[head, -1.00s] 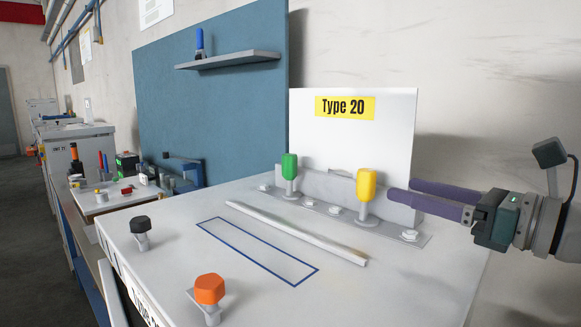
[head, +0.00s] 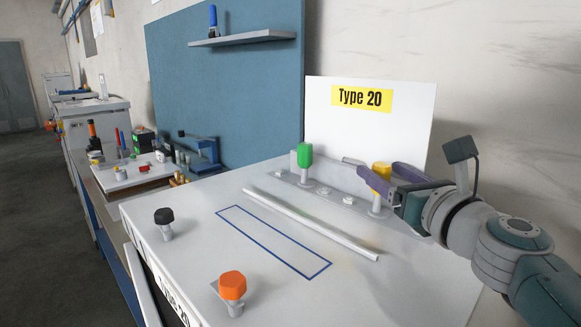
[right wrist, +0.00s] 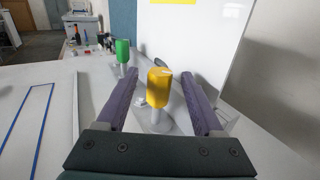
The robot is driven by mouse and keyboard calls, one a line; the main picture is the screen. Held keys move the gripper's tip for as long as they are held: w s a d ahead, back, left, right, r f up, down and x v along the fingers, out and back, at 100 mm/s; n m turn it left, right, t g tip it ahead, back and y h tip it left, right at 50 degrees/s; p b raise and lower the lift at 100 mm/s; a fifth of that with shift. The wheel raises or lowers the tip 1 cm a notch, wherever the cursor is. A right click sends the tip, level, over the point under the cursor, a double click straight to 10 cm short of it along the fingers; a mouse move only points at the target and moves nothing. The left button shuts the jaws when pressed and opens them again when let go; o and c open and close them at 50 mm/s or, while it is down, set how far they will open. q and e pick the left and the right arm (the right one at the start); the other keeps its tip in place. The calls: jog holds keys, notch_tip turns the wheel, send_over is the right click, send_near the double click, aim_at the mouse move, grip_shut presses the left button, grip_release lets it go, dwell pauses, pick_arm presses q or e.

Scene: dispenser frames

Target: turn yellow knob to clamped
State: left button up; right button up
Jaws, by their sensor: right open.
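The yellow knob (head: 380,170) stands on a grey post on the metal strip at the back right of the white table, in front of the Type 20 board. My right gripper (head: 377,174) reaches in from the right at the knob's height, and its purple finger partly covers the knob in the head view. In the right wrist view the yellow knob (right wrist: 158,87) stands upright between the two open fingers (right wrist: 158,88), with a gap on each side. My left gripper is not in view.
A green knob (head: 305,155) stands left of the yellow one on the same strip. A black knob (head: 164,216) and an orange knob (head: 232,286) are at the table's front. A light bar (head: 310,222) lies beside a blue outlined rectangle. The white board (head: 400,125) rises behind.

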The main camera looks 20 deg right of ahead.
jog(key=shift+w+d, duration=0.1)
jog(key=shift+w, duration=0.75)
jog(key=shift+c, duration=0.3)
grip_shut()
